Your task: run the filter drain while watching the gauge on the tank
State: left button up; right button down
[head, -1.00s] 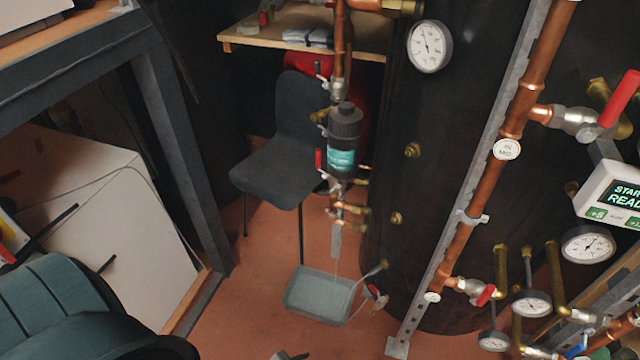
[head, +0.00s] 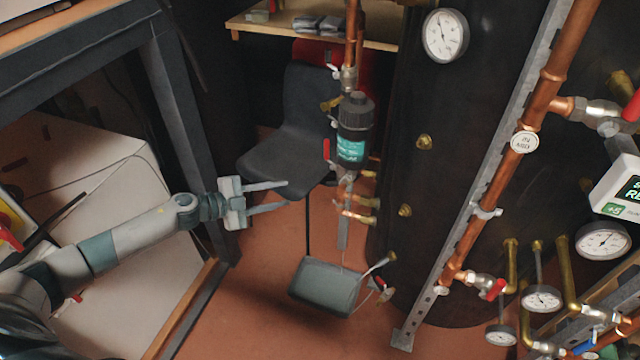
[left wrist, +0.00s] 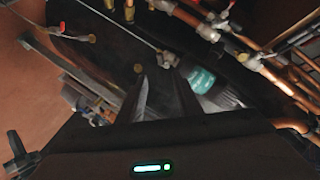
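The filter (head: 355,130), a dark canister with a teal label, hangs on the copper pipe in front of the chair; it also shows in the left wrist view (left wrist: 206,82). A red lever (head: 327,149) is beside it, and small brass valves (head: 358,217) sit below. My right gripper is not in view.
A dark chair (head: 290,145) stands behind the filter. A grey frame (head: 180,130) and white box (head: 95,220) are at left. A slotted rail (head: 470,215), copper pipes, more gauges (head: 541,299) and a control display (head: 620,190) crowd the right.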

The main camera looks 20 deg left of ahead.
aim_at(329, 184)
pick_arm(q)
jog(key=shift+w+d, duration=0.1)
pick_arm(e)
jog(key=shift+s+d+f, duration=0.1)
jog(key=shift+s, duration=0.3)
